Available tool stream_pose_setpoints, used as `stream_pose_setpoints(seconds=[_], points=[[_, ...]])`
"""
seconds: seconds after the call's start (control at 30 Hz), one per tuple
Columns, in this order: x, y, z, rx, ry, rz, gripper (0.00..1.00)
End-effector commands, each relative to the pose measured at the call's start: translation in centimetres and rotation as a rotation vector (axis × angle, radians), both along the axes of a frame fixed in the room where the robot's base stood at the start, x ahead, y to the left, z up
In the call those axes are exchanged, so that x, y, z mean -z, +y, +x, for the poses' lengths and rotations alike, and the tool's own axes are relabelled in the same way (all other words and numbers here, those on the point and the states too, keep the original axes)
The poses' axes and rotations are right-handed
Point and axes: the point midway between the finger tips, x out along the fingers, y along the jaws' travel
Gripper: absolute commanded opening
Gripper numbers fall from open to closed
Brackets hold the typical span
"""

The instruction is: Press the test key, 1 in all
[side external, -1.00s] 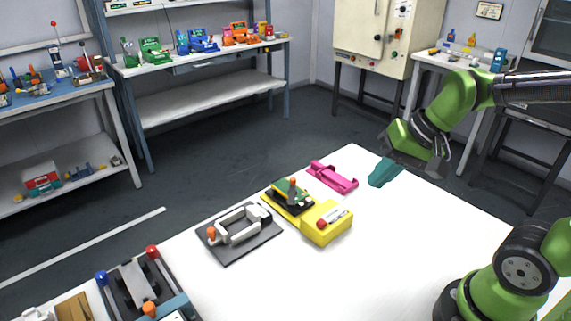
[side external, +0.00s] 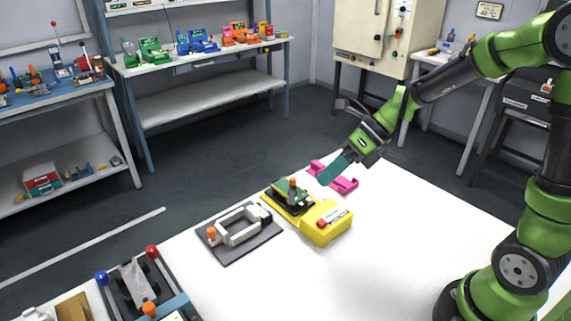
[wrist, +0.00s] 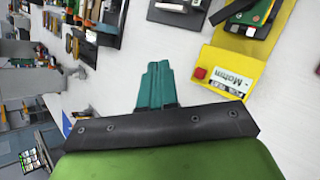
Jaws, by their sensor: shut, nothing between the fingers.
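A yellow tester (side external: 325,230) sits on the white table, with a red key (side external: 321,223) beside a small labelled display on its top. In the wrist view the tester (wrist: 224,62) is at the upper right, with its red key (wrist: 199,72) and display facing up. A green board with an orange-topped clamp (side external: 292,190) is at the tester's far end. My gripper (side external: 323,181) has teal fingers shut and empty, angled down above the table, apart from the tester. In the wrist view the fingertips (wrist: 156,66) are left of the red key.
A pink holder (side external: 345,185) lies behind the tester, partly hidden by my fingers. A dark plate with a white-framed clamp (side external: 238,228) is left of the tester. A fixture with red and blue knobs (side external: 135,282) is at the lower left. The table's near right is clear.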

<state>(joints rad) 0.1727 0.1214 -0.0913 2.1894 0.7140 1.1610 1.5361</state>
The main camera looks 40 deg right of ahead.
Motion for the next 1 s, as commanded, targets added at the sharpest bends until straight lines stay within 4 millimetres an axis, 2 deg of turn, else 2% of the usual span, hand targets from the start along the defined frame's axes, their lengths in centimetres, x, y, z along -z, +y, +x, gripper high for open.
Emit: stream_pose_setpoints(seconds=[0.27,0.43,0.8,1.0], points=[[0.1,0.0,0.0,-0.002,-0.001,-0.002,0.0],[1.0,0.0,0.0,-0.002,0.001,0.0,0.0],[6.2,0.0,-0.1,-0.004,0.003,-0.002,0.0],[8.1,0.0,-0.1,-0.004,0.0,-0.002,0.0]])
